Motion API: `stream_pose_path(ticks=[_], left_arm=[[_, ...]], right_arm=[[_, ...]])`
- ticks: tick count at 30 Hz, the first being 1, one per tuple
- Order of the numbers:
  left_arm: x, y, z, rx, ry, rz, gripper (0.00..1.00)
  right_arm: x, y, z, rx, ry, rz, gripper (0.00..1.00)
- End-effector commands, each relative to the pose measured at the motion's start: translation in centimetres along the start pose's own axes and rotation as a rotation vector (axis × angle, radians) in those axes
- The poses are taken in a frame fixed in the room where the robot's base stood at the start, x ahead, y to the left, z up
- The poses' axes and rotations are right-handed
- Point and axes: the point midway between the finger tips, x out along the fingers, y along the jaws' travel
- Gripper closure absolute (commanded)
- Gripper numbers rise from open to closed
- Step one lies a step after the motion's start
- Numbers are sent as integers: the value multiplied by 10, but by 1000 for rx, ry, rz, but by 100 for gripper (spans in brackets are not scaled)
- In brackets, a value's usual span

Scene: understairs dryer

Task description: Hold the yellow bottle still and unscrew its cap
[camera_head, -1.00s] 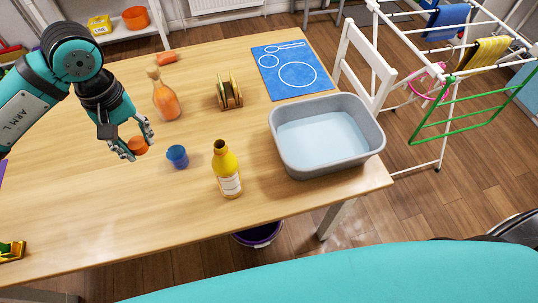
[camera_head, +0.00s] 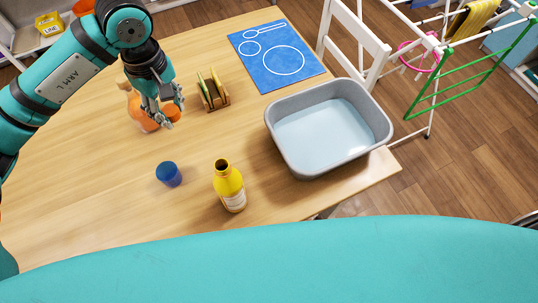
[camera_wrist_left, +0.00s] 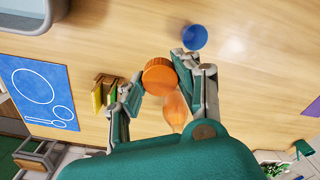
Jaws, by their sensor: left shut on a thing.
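The yellow bottle (camera_head: 229,188) with a white label stands upright on the table in the head view. Its dark mouth is open, with no cap on it. My left gripper (camera_head: 172,115) is up and left of it, well apart from it. That gripper is shut on a round orange cap, which shows ribbed sides in the left wrist view (camera_wrist_left: 160,77). An orange bottle (camera_head: 138,113) is partly hidden behind the gripper; I cannot tell the gap between them. My right gripper is not in view.
A blue cup (camera_head: 169,174) stands left of the yellow bottle. A wooden rack (camera_head: 212,94) is right of my left gripper. A grey basin (camera_head: 383,137) and a blue mat (camera_head: 256,63) lie to the right. The table's left front is clear.

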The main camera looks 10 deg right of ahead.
Motion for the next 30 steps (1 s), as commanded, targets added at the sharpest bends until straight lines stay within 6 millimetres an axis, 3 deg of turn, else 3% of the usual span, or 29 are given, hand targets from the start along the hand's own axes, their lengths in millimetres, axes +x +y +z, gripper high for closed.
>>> stream_pose_path(ticks=[30], left_arm=[[92, 65, 99, -2296, -2, -3, 100]], right_arm=[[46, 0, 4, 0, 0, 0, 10]])
